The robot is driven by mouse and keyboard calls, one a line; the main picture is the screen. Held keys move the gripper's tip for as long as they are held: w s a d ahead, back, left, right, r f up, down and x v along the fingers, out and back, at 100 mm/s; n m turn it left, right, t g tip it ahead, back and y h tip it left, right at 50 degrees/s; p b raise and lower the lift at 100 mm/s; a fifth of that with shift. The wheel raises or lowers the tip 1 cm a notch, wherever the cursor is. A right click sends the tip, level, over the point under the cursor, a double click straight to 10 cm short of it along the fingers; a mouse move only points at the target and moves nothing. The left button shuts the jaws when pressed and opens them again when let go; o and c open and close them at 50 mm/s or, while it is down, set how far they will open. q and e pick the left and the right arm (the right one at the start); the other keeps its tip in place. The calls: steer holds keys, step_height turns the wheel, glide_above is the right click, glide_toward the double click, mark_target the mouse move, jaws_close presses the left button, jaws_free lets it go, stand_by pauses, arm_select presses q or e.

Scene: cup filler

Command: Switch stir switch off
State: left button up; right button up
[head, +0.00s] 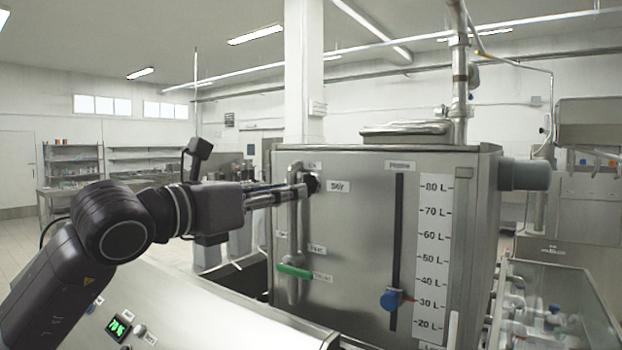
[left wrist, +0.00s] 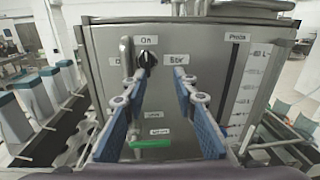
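The stir switch (head: 313,184) is a black round knob on the steel tank's front, left of the "Stir" label (head: 339,186). In the left wrist view the knob (left wrist: 147,60) sits below an "On" label (left wrist: 146,40), with another partly hidden label to its left. A light mark shows on the knob; its exact direction is hard to tell. My left gripper (head: 298,190) reaches in from the left, its tips close to the knob. In the left wrist view its blue-padded fingers (left wrist: 158,82) are apart with nothing between them; contact is unclear. My right gripper is not in view.
Below the knob are a vertical pipe and green-handled valve (head: 294,271). To the right are a slot with a blue slider knob (head: 391,299) and a litre scale (head: 432,255).

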mark_target(303, 179)
arm_select(q)
steer(key=shift+t+y, duration=0.4)
steer(key=shift+y, duration=0.1)
steer(key=w+p, duration=0.1)
steer(key=w, duration=0.1)
steer(key=w+d+r+p, duration=0.1)
steer(key=w, duration=0.1)
steer(key=w+d+p, duration=0.1)
steer(key=w+p, duration=0.1)
steer(key=shift+d+r, duration=0.15)
steer(key=shift+r, duration=0.1)
steer(key=shift+w+d+f+p, duration=0.1)
steer(key=shift+w+d+p, duration=0.25)
steer(key=shift+w, duration=0.1)
jaws_close()
